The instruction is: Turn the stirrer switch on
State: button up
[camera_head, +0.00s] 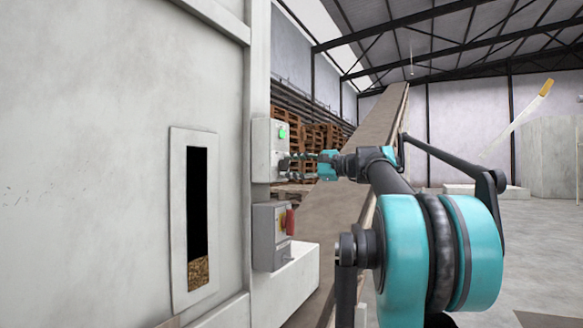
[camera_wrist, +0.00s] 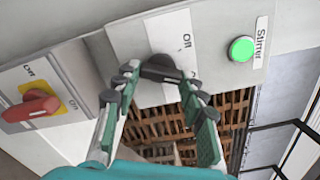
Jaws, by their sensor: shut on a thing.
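The stirrer switch is a dark rotary knob (camera_wrist: 160,66) on a pale grey box (camera_head: 264,150), with an "Off" label beside it in the wrist view. My gripper (camera_wrist: 160,80) is shut on this knob, with one fingertip at each side of it. In the head view my gripper (camera_head: 298,165) reaches the box from the right. A bright green round lamp or button (camera_wrist: 241,48) sits on the same box beside a "Stirrer" label (camera_wrist: 262,42). The knob's far side and exact pointing angle are hard to tell.
A tall machine panel with a slot window (camera_head: 196,220) stands at left. Wooden pallets (camera_head: 310,137) and a sloping conveyor (camera_head: 375,135) lie behind. Open floor is at right.

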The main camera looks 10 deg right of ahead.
jog(key=shift+m, duration=0.4)
jog(key=o, duration=1.2)
jog(key=shift+c, duration=0.2)
jog(key=v, duration=1.2)
